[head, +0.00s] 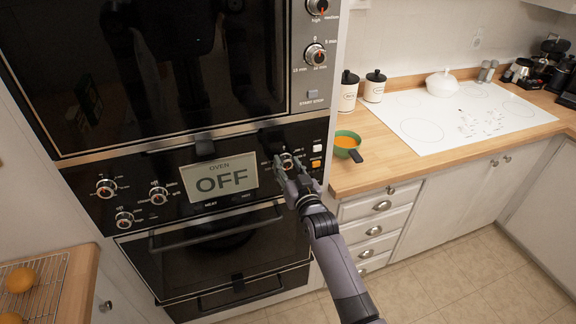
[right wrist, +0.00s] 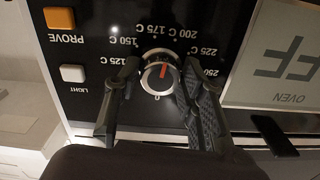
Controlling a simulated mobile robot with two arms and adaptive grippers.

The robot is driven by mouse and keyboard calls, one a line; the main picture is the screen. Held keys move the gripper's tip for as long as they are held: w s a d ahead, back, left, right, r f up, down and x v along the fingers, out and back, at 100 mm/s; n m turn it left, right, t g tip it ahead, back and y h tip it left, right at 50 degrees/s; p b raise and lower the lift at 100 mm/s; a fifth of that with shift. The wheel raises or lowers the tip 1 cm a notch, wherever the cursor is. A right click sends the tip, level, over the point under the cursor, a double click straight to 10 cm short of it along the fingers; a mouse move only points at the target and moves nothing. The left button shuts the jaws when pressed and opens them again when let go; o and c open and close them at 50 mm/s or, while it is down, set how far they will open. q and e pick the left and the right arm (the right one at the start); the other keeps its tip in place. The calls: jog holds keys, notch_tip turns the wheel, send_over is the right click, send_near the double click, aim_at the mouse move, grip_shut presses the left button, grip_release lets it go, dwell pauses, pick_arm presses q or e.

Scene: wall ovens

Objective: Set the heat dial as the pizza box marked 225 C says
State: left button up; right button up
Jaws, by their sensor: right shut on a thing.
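The heat dial (right wrist: 154,84) is a round silver-rimmed knob with a red mark, on the black oven panel. The right wrist view shows it upside down, ringed by labels from 125 C to 250 C. The red mark points roughly between 175 C and 200 C. My right gripper (right wrist: 161,79) has a finger on each side of the dial and is shut on it. In the head view my right gripper (head: 287,172) reaches the panel right of the display and partly covers the dial (head: 287,159). My left gripper and the pizza box are not in view.
The oven display (head: 220,181) reads OFF. An orange PROVE button (right wrist: 59,18) and a white LIGHT button (right wrist: 73,73) sit beside the dial. Other knobs (head: 158,195) are left of the display. The oven handle (head: 205,232) lies below. A green pan (head: 346,141) stands on the counter.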

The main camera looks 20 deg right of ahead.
jog(key=m, duration=0.4)
jog(key=shift+f+m, duration=0.2)
jog(key=shift+m, duration=2.3)
jog(key=o, duration=1.2)
jog(key=shift+r, duration=0.15)
jog(key=s, duration=1.2)
jog(key=shift+d, duration=0.15)
jog(key=shift+c, duration=0.3)
